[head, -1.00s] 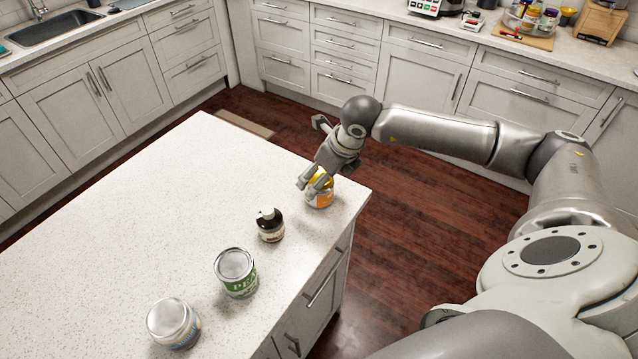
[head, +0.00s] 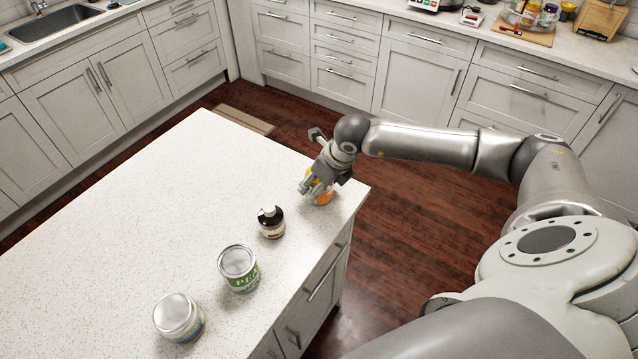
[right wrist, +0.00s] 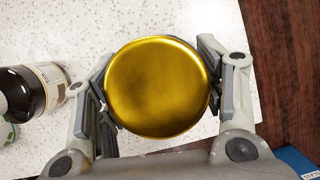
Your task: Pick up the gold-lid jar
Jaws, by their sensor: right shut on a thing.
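The gold-lid jar (head: 323,197) stands on the white counter near its right corner, mostly hidden by my right gripper in the head view. Its round gold lid (right wrist: 157,87) fills the middle of the right wrist view. My right gripper (head: 317,188) comes down over the jar from above. In the right wrist view my right gripper (right wrist: 157,95) has a finger against each side of the jar and is shut on it. The jar's base is hidden in the wrist view. My left gripper is not in view.
A dark bottle (head: 271,222) stands closest to the jar, then a green-labelled can (head: 240,268) and a silver-lidded jar (head: 179,318) along the counter's (head: 130,220) right side. The counter's left part is clear. Wooden floor (head: 430,240) lies beyond its right edge.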

